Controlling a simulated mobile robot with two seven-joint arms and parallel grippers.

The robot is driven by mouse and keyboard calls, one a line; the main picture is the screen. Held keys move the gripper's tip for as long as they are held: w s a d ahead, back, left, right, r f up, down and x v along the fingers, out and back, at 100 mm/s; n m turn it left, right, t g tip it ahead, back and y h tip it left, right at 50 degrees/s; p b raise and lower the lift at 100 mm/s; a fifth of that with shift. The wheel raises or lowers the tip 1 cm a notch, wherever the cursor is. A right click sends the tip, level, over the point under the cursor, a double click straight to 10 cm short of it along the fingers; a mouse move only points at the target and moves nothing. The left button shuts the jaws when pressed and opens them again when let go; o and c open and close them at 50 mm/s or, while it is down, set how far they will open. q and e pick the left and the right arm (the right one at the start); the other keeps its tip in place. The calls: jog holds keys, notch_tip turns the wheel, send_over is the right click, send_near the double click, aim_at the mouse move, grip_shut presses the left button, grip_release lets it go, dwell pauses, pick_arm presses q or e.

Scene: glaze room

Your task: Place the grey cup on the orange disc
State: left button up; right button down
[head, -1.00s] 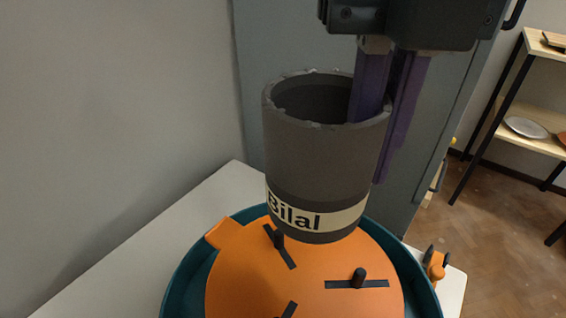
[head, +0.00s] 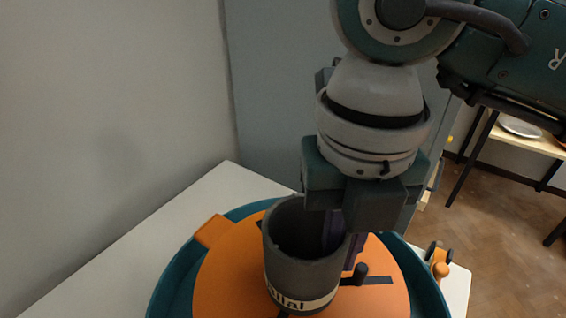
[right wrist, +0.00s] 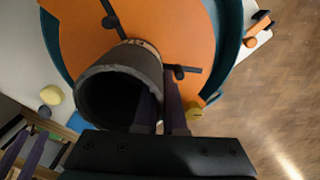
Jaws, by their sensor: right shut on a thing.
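The grey cup (head: 290,274), with a cream name band, is upright over the orange disc (head: 225,285). Its base appears at or just above the disc; I cannot tell if it touches. My right gripper (head: 343,238) is shut on the cup's wall, with one purple finger inside the rim and one outside. In the right wrist view the open mouth of the cup (right wrist: 108,98) is beside the fingers (right wrist: 160,112), over the disc (right wrist: 175,28). The cup hides part of the disc.
A teal basin (head: 172,280) surrounds the disc on a white table (head: 130,245). A black peg (head: 361,269) stands on the disc near the cup. An orange clamp-like thing (head: 440,264) is at the table's right edge. A grey-blue panel (head: 275,100) stands behind.

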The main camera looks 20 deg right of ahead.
jog(key=shift+f, duration=0.2)
jog(key=c, duration=1.3)
grip_release()
jog(key=shift+r, duration=0.1)
jog(key=shift+r, duration=0.25)
notch_tip(320, 180, up, 12)
jog(key=shift+f+p, duration=0.1)
jog(key=shift+p, duration=1.05)
